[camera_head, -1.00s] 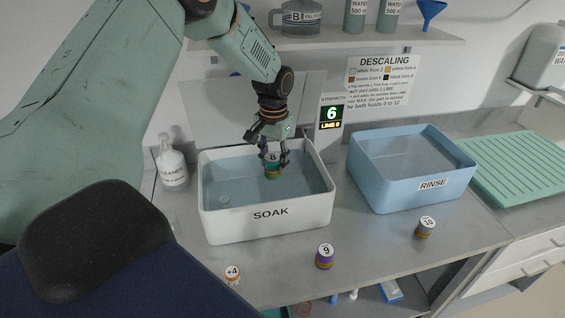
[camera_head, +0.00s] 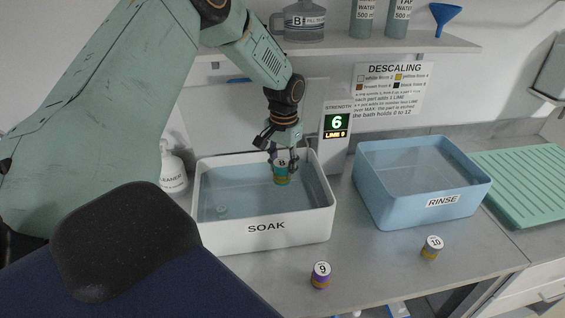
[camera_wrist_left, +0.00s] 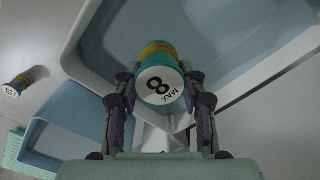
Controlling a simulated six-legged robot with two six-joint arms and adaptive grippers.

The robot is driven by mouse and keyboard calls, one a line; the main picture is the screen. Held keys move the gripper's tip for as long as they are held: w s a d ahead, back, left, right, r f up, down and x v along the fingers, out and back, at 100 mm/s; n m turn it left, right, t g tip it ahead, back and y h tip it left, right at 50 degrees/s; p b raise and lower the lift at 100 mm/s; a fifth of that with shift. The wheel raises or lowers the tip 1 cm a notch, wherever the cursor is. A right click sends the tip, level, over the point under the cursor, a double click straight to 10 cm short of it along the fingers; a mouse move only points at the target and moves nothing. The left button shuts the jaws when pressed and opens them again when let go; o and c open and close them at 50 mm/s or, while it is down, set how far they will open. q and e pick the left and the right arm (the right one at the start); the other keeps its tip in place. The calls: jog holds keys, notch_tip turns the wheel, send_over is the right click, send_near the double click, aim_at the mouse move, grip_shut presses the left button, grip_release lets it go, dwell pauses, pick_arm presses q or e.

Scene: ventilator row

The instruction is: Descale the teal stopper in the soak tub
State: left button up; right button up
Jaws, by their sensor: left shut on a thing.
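The teal stopper (camera_head: 281,174) has a white top marked 8 MAX and a yellow band. My left gripper (camera_head: 282,158) is shut on it and holds it upright over the right part of the white SOAK tub (camera_head: 267,228). Whether its lower end touches the liquid I cannot tell. In the left wrist view the stopper (camera_wrist_left: 158,75) sits between the two fingers of the gripper (camera_wrist_left: 160,95), near the tub wall (camera_wrist_left: 85,50). The strength display (camera_head: 337,124) reads 6, with a LIME line below it. My right gripper is not in view.
The blue RINSE tub (camera_head: 440,203) stands to the right, with a green ridged rack (camera_head: 525,180) beyond it. A purple stopper marked 9 (camera_head: 320,275) and a grey stopper marked 10 (camera_head: 432,248) stand on the counter in front. A cleaner bottle (camera_head: 172,168) is left of the SOAK tub.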

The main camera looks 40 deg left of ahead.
aim_at(279, 181)
pick_arm(q)
jog(key=shift+w+d+f+b, duration=0.1)
jog(key=shift+d+f+b, duration=0.1)
jog(key=shift+f+b, duration=0.3)
jog(key=shift+d+f+b, duration=0.15)
jog(key=shift+f+b, duration=0.2)
jog(key=shift+f, duration=0.25)
jog(key=f+b, duration=0.1)
jog(key=a+f+b, duration=0.1)
jog(key=f+b, duration=0.1)
jog(key=f, duration=0.1)
jog(key=shift+s+a, duration=0.25)
jog(key=shift+a, duration=0.05)
notch_tip(279, 181, down, 6)
jog(key=b, duration=0.6)
jog(key=shift+d+r, duration=0.15)
jog(key=shift+r, duration=0.05)
jog(key=b, duration=0.1)
jog(key=f+b, duration=0.2)
jog(key=shift+w+d+f, duration=0.25)
jog(key=shift+d, duration=0.15)
jog(key=shift+s+a, duration=0.2)
jog(key=shift+a, duration=0.15)
jog(key=shift+w+d, duration=0.15)
jog(key=shift+d, duration=0.15)
